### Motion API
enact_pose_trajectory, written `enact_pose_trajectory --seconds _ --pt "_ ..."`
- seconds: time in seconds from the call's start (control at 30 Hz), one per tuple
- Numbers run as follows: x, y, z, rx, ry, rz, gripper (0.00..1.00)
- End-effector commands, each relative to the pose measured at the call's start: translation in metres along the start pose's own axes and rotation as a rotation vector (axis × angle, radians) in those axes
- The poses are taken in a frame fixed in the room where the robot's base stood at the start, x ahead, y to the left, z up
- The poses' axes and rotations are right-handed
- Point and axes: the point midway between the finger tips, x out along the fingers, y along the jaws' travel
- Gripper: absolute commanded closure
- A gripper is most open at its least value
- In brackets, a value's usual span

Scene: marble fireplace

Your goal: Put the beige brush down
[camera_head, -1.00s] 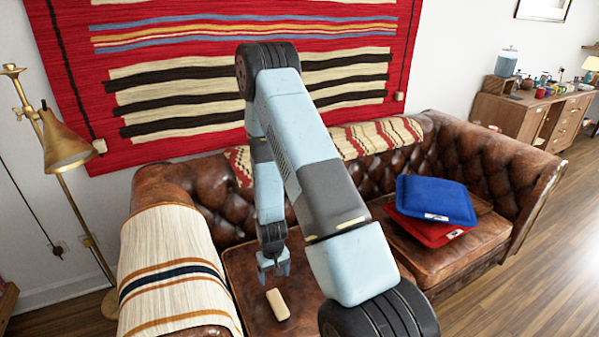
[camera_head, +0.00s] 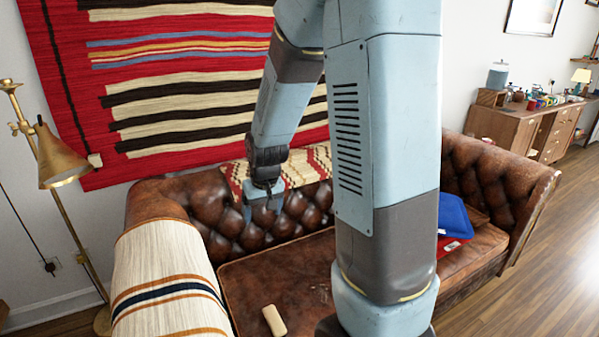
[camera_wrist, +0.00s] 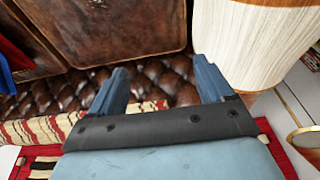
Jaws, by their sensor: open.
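The beige brush (camera_head: 273,320) is a small pale block lying on the brown leather seat (camera_head: 290,275) of the sofa, near its left end and front. My gripper (camera_head: 262,214) is up in front of the sofa's tufted backrest, well above and apart from the brush. In the wrist view my gripper (camera_wrist: 160,78) has its two blue fingers wide apart with nothing between them. I do not see the brush in the wrist view.
A striped cream blanket (camera_head: 165,280) covers the left armrest, which also shows in the wrist view (camera_wrist: 250,40). A brass lamp (camera_head: 62,160) stands at the left. Blue (camera_head: 453,217) and red (camera_head: 448,246) cushions lie on the right seat. A red striped rug (camera_head: 190,90) hangs behind.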

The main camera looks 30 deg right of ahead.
Motion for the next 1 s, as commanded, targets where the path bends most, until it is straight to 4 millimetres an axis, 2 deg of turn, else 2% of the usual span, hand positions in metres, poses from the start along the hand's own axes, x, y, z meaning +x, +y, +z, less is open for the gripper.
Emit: enact_pose_trajectory --seconds 0.03,0.1,0.27,0.5,0.8,1.0 --pt "-0.018 -0.001 0.002 -0.001 0.019 0.0 0.19" --pt "-0.038 -0.001 0.005 -0.001 0.034 0.001 0.19" --pt "-0.084 -0.002 0.018 -0.003 0.069 0.002 0.19" --pt "-0.145 -0.003 0.047 -0.004 0.122 0.007 0.19" --pt "-0.21 -0.003 0.095 -0.002 0.187 0.014 0.19" --pt "-0.242 -0.003 0.129 0.0 0.226 0.02 0.19"
